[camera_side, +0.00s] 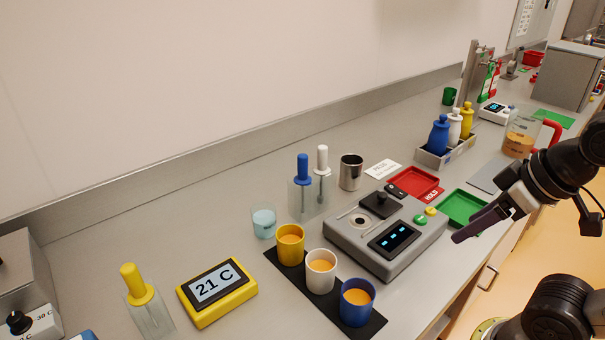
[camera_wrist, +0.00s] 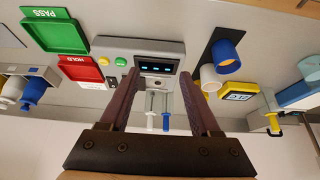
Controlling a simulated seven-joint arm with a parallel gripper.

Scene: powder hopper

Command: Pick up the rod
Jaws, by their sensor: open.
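Thin rods with coloured handles stand in clear holders. A blue-handled rod (camera_side: 303,172) and a white-handled rod (camera_side: 322,160) stand upright side by side behind the cups. A yellow-handled rod (camera_side: 133,284) stands in another clear holder at front left. In the wrist view the white handle (camera_wrist: 150,121) and blue handle (camera_wrist: 166,122) show between my fingers, beyond them, and the yellow handle (camera_wrist: 274,124) is at the right. My gripper (camera_side: 462,236) is open and empty, above the bench's front edge, right of the grey device; its fingers also show in the wrist view (camera_wrist: 160,75).
The grey device (camera_side: 350,237) stands mid-bench. Yellow, white and blue cups stand on a black mat (camera_side: 322,303). Red (camera_side: 415,181) and green (camera_side: 461,206) trays lie near my gripper. A steel cup (camera_side: 351,172) and beaker (camera_side: 264,222) flank the blue and white rods.

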